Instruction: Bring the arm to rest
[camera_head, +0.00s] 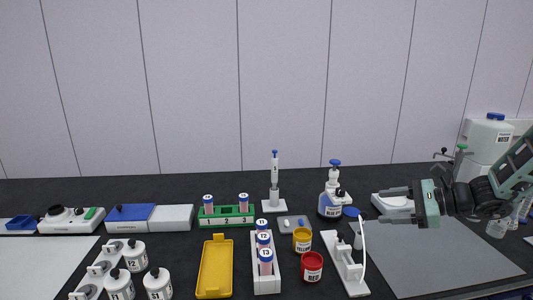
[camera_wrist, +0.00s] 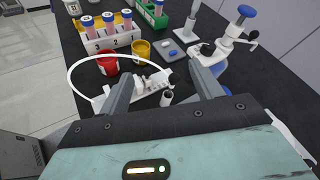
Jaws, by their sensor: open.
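My gripper (camera_head: 383,205) reaches in from the right in the head view, held above the right part of the dark bench, with its two fingers pointing left. In the wrist view its fingers (camera_wrist: 164,95) are spread apart with nothing held between them. My arm comes in at the right edge of the head view. Below and left of the fingers stands a white probe stand (camera_head: 345,265) with a curved white cable. The stand also shows beyond the fingers in the wrist view (camera_wrist: 145,82).
A blue-topped dispenser bottle (camera_head: 331,205) stands just left of the fingers. A red jar (camera_head: 312,267), a yellow jar (camera_head: 302,239) and a white tube rack (camera_head: 266,282) are further left. A grey mat (camera_head: 450,262) lies bare at right. A large water container (camera_head: 489,140) stands behind my arm.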

